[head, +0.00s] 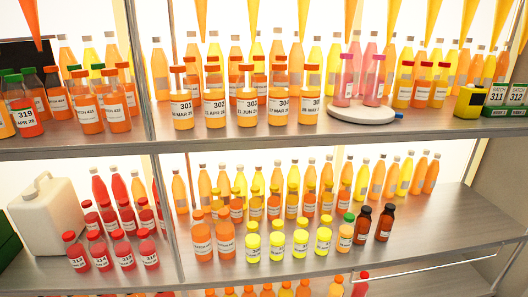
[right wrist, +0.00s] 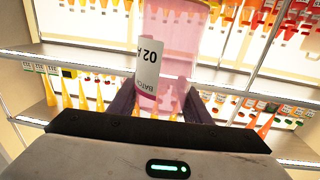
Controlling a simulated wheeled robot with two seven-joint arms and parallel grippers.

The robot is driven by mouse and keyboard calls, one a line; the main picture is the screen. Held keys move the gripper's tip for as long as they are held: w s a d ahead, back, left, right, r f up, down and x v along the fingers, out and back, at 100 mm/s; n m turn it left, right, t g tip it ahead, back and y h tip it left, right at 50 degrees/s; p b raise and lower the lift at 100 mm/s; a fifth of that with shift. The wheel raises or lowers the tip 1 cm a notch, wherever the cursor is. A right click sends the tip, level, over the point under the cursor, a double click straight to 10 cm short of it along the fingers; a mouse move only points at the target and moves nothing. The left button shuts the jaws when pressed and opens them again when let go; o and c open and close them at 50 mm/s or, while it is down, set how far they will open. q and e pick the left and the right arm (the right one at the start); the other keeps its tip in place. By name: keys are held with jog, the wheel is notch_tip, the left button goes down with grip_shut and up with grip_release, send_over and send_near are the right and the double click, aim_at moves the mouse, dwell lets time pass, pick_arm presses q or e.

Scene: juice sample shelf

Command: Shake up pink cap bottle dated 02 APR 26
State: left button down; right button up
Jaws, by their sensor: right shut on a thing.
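My right gripper (right wrist: 160,103) is shut on a see-through pink bottle (right wrist: 180,50) in the right wrist view, with one dark finger on each side. Its white label (right wrist: 149,65) appears upside down and reads "BATCH" and "02 A", with the rest of the date out of sight. The bottle runs off the top of that view, and its cap cannot be made out. In the head view neither gripper shows. Two pink bottles (head: 345,82) with pink caps stand on a white round stand (head: 362,114) on the upper shelf.
The upper shelf (head: 230,140) holds several orange-capped bottles (head: 247,100) and a yellow device (head: 469,100). The lower shelf (head: 430,235) holds several yellow-capped bottles (head: 277,243), two brown bottles (head: 385,224) and a white jug (head: 50,215). Its right part is bare. Orange cones (head: 467,25) hang above.

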jog(key=d, duration=0.8)
jog(key=a, duration=0.7)
jog(key=shift+a, duration=0.15)
jog(key=shift+f, duration=0.1)
jog(key=shift+w, duration=0.15)
